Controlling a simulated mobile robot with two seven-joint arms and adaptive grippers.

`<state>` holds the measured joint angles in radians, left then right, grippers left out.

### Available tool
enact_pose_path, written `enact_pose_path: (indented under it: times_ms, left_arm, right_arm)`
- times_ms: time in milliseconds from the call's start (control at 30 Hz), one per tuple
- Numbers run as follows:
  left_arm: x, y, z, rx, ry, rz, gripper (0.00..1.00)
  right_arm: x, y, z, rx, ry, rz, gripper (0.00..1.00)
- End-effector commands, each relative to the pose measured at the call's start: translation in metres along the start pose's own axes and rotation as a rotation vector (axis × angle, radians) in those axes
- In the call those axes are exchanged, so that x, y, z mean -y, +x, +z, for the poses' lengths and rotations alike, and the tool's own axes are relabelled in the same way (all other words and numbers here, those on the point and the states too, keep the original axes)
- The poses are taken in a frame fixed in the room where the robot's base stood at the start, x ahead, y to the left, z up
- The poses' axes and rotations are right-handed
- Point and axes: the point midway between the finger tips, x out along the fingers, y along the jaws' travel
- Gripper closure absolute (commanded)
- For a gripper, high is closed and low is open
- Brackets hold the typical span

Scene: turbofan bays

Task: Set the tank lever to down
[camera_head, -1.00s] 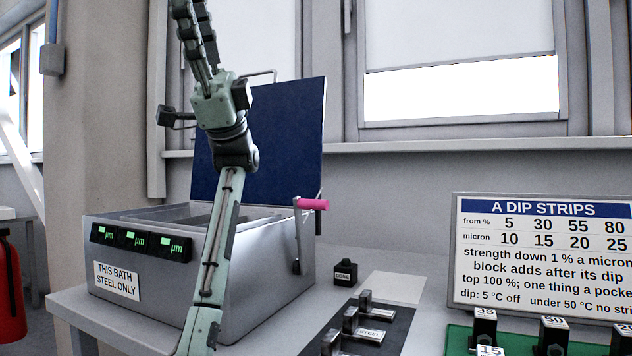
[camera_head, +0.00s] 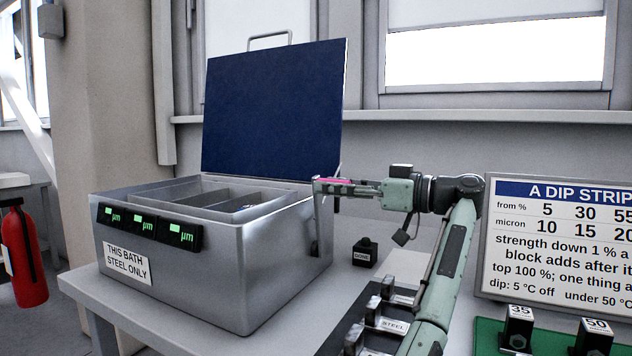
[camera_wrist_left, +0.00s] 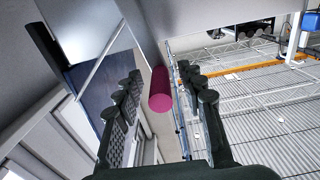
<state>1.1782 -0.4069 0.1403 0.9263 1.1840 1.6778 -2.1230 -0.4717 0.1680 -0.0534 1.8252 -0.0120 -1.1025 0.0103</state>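The tank (camera_head: 250,265) is a grey metal bath with its blue lid (camera_head: 275,110) standing open. Its lever (camera_head: 317,220) is on the right side, pointing up from a low pivot, with a pink handle at the top (camera_head: 335,181). My left gripper (camera_head: 322,187) is at the handle, coming from the right, and partly hides it. In the left wrist view the pink handle (camera_wrist_left: 160,92) lies between the two spread fingers (camera_wrist_left: 160,95), with visible gaps on both sides. My right gripper is not in view.
A small black block (camera_head: 364,253) stands on the table right of the tank. Labelled metal pieces lie on a dark mat (camera_head: 345,335) in front. A sign (camera_head: 550,240) and a green tray (camera_head: 490,335) with black blocks are at the right.

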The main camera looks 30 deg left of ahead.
Motion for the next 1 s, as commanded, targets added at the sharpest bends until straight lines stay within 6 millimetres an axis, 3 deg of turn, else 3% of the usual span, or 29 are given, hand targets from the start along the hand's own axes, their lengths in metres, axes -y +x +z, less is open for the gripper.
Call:
enact_pose_path:
  times_ms: [233, 633, 933, 1000]
  left_arm:
    - [0.001, 0.036, -0.001, -0.004, -0.001, -0.004, 0.61]
    - [0.000, 0.045, -0.002, -0.004, -0.002, -0.001, 0.62]
    - [0.001, 0.044, -0.002, -0.004, -0.002, -0.001, 0.99]
    - [0.001, 0.044, -0.002, -0.004, -0.002, -0.001, 1.00]
  right_arm:
    - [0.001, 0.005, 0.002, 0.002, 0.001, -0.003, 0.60]
    - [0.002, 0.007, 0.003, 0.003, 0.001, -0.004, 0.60]
    - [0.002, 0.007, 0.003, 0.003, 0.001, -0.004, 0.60]
    - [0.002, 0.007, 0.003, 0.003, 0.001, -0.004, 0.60]
